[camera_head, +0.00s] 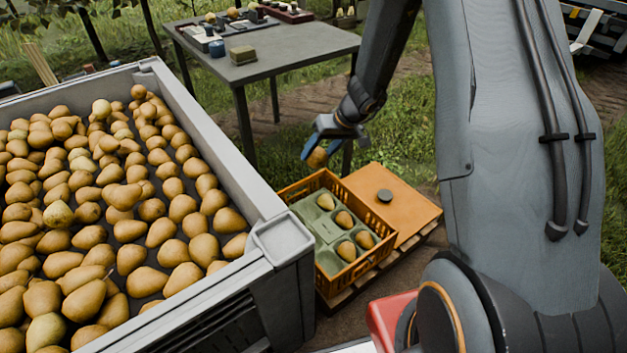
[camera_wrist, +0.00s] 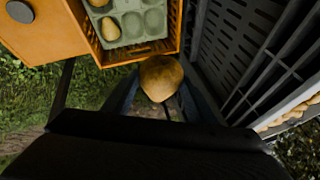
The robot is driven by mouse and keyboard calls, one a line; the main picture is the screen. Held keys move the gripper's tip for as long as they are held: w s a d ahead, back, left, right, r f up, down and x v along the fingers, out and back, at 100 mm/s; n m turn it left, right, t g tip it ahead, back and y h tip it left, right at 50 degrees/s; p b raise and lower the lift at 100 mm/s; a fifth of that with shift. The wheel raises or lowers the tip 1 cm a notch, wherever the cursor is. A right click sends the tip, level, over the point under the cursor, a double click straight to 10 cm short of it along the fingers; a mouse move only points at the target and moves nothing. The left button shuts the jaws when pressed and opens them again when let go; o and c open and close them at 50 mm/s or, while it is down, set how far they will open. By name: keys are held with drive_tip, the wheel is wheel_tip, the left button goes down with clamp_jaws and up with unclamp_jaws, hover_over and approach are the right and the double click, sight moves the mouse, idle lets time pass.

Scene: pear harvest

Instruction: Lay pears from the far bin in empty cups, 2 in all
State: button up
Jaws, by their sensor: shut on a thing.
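My gripper (camera_head: 318,148) is shut on a brown pear (camera_head: 317,158) and holds it in the air just beyond the orange crate (camera_head: 378,259). In the wrist view the held pear (camera_wrist: 161,78) sits between the fingers, below the crate's edge (camera_wrist: 140,55). A green cup tray (camera_head: 324,236) lies in the crate; several of its cups hold pears, and cups along its left side look empty. The wrist view shows a pear (camera_wrist: 110,29) beside empty cups (camera_wrist: 132,22). The large grey bin (camera_head: 215,137) at left is full of pears (camera_head: 130,225).
An orange lid-like panel (camera_head: 400,205) with a dark round knob lies beside the crate, on a pallet. A grey table (camera_head: 275,60) with small items stands behind. The bin's tall wall (camera_wrist: 245,50) is close on the right in the wrist view.

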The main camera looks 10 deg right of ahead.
drive_tip(key=w+f+b, duration=0.2)
drive_tip(key=f+b, duration=0.8)
drive_tip(key=f, duration=0.2)
drive_tip(key=w+f+b, duration=0.3)
drive_tip(key=f+b, duration=0.6)
drive_tip(key=f, duration=0.3)
drive_tip(key=shift+w+f+b, duration=0.15)
drive_tip(key=shift+w+b, duration=0.2)
drive_tip(key=shift+b, duration=0.05)
drive_tip(key=shift+w+a, duration=0.35)
drive_tip(key=shift+f+b, duration=0.2)
drive_tip(key=shift+b, duration=0.35)
drive_tip(key=shift+f+b, duration=1.4)
drive_tip(key=shift+b, duration=0.4)
drive_tip(key=shift+f+b, duration=1.45)
drive_tip(key=shift+b, duration=0.4)
idle(0.4)
